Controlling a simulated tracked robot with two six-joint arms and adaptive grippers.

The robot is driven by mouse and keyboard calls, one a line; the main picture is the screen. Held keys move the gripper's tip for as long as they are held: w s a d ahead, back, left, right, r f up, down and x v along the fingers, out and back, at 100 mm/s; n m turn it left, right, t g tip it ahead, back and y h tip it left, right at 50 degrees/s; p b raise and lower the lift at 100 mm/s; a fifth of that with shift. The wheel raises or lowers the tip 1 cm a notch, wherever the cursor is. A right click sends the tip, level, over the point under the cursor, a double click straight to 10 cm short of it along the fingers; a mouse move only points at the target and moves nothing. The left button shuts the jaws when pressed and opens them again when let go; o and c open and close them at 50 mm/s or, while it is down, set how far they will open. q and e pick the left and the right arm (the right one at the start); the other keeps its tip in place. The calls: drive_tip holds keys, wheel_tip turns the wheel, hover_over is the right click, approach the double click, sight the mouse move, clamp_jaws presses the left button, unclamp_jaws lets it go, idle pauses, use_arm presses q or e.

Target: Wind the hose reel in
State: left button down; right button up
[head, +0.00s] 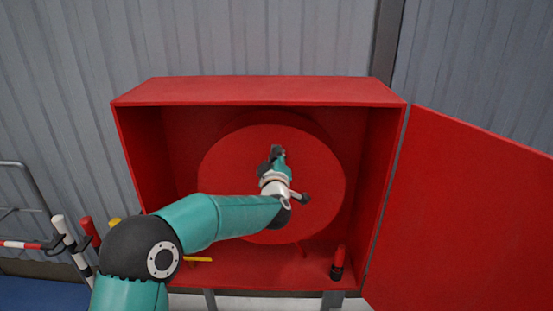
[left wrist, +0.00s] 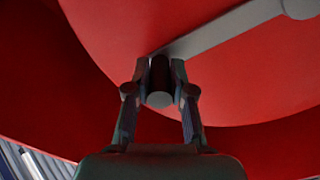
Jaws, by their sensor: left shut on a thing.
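The hose reel (head: 225,165) is a large round red disc inside an open red cabinet (head: 250,91). My left gripper (head: 277,153) is in front of the reel's upper middle, with my arm covering part of the disc. In the left wrist view, the reel's red face (left wrist: 230,85) fills most of the picture. There my left gripper (left wrist: 160,78) is shut on the dark cylindrical crank handle (left wrist: 159,88), one finger on each side. A grey crank arm (left wrist: 225,28) runs from the handle up right to a round hub (left wrist: 300,7). My right gripper is not in view.
The cabinet door (head: 465,210) stands open to the right. A red and black nozzle-like piece (head: 338,263) stands at the cabinet's lower right. Red and white poles (head: 68,243) and a grey rail (head: 35,190) are at the left. A corrugated wall (head: 250,35) is behind.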

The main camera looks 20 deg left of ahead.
sight(222, 178)
use_arm(q)
drive_tip(key=a+f+n+b, duration=0.1)
drive_tip(key=a+n+b, duration=0.1)
drive_tip(key=b, duration=0.2)
drive_tip(key=s+a+n+b, duration=0.1)
drive_tip(key=a+n+b, duration=0.1)
drive_tip(key=a+b, duration=0.1)
drive_tip(key=s+a+f+n+b, duration=0.1)
drive_tip(key=a+n+b, duration=0.1)
drive_tip(key=b, duration=0.4)
drive_tip(key=shift+s+a+f, duration=0.15)
drive_tip(key=shift+a+f, duration=0.15)
drive_tip(key=shift+a, duration=0.2)
drive_tip(key=a+f+n+b, duration=0.2)
drive_tip(key=b, duration=0.2)
drive_tip(key=s+a+f+n+b, duration=0.1)
drive_tip(key=a+f+n+b, duration=0.1)
drive_tip(key=n+b, duration=0.1)
drive_tip(key=s+a+f+n+b, duration=0.1)
drive_tip(key=a+f+n+b, duration=0.1)
drive_tip(key=b, duration=0.3)
drive_tip(key=shift+a+f+b, duration=0.2)
drive_tip(key=shift+a+b, duration=0.1)
drive_tip(key=shift+a, duration=0.2)
drive_tip(key=shift+s+a+f+n+b, duration=0.15)
drive_tip(key=shift+a+f+n+b, duration=0.2)
drive_tip(key=shift+f+n+b, duration=0.4)
drive_tip(key=shift+r+n, duration=0.15)
drive_tip(key=shift+n, duration=0.1)
